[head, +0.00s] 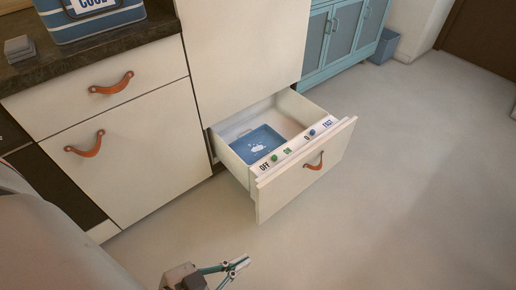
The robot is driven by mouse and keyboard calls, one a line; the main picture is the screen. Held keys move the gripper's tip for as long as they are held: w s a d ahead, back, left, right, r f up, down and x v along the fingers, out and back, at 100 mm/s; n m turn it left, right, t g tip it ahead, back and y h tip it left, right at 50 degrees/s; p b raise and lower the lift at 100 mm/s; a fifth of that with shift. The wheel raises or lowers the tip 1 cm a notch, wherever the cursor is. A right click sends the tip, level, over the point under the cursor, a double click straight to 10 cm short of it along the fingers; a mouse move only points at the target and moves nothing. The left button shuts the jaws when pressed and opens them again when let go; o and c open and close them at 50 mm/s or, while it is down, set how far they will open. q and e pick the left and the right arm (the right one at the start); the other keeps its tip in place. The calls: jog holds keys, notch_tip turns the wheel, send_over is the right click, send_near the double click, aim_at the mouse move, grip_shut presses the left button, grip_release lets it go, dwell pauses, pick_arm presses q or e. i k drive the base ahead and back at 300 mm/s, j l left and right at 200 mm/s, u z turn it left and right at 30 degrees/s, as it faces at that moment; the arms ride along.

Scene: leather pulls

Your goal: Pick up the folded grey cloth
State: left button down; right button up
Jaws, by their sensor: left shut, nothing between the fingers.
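A small grey folded stack (19,49), seemingly the cloth, lies on the dark countertop (78,51) at the upper left. It is small in the picture and its folds are hard to make out. My left gripper (240,263) is at the bottom centre, low over the floor and in front of the open drawer. Its fingers are together with nothing between them. It is well apart from the grey stack, below it and to the right in the picture. My right gripper is not in view.
A blue tin (92,22) stands on the counter right of the stack. An open drawer (305,172) juts out mid-picture, holding a blue box (258,144); its front edge bears labels and knobs. Cabinets with leather pulls (111,83) line the left. The floor (400,190) at right is clear.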

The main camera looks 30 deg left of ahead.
aim_at(18, 49)
jog(key=u, duration=2.1)
